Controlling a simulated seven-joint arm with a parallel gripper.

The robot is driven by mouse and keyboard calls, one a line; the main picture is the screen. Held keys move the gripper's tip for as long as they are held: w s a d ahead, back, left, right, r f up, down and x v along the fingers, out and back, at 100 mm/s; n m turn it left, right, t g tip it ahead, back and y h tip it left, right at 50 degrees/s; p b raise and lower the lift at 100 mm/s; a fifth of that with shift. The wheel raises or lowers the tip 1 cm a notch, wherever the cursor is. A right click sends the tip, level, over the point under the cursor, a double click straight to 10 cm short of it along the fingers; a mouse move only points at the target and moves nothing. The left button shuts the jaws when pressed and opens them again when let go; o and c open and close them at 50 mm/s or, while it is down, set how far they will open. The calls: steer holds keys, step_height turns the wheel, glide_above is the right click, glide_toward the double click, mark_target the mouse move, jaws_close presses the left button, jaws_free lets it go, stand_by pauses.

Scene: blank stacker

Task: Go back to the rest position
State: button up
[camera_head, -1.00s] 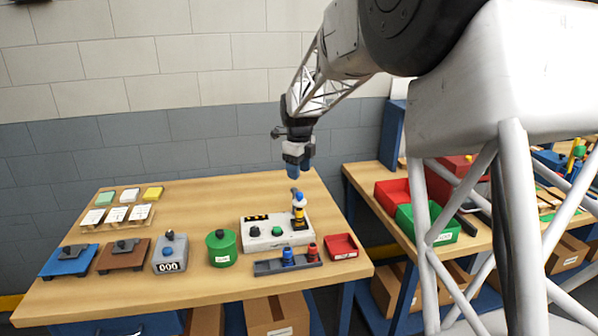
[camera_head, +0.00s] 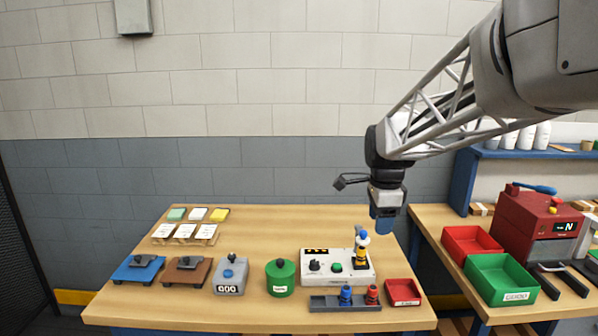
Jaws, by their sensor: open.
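My gripper (camera_head: 383,222) hangs pointing down at the end of my arm, above the right rear part of the wooden table (camera_head: 250,317). Its blue fingers are open, and I see nothing held between them. It is above and a little right of the white control box (camera_head: 347,276), apart from it. A small stacked piece with a blue top and yellow-black body (camera_head: 362,250) stands on that box's right end.
A red tray (camera_head: 403,292), a dark rack (camera_head: 325,303), a green pot (camera_head: 281,279), a counter (camera_head: 230,276) and blue (camera_head: 138,269) and brown (camera_head: 187,271) plates stand on the table. A second bench with a green bin (camera_head: 503,280) stands right. The table's back middle is clear.

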steer(key=s+f+n, duration=0.2)
steer(key=s+n, duration=0.7)
steer(key=s, duration=0.6)
steer(key=s+f+n+t, duration=0.1)
steer(key=s+n, duration=0.7)
steer(key=s, duration=0.8)
steer(key=shift+s+a+f+n+t, duration=0.3)
steer(key=shift+f+n, duration=0.1)
steer(key=shift+f, duration=0.5)
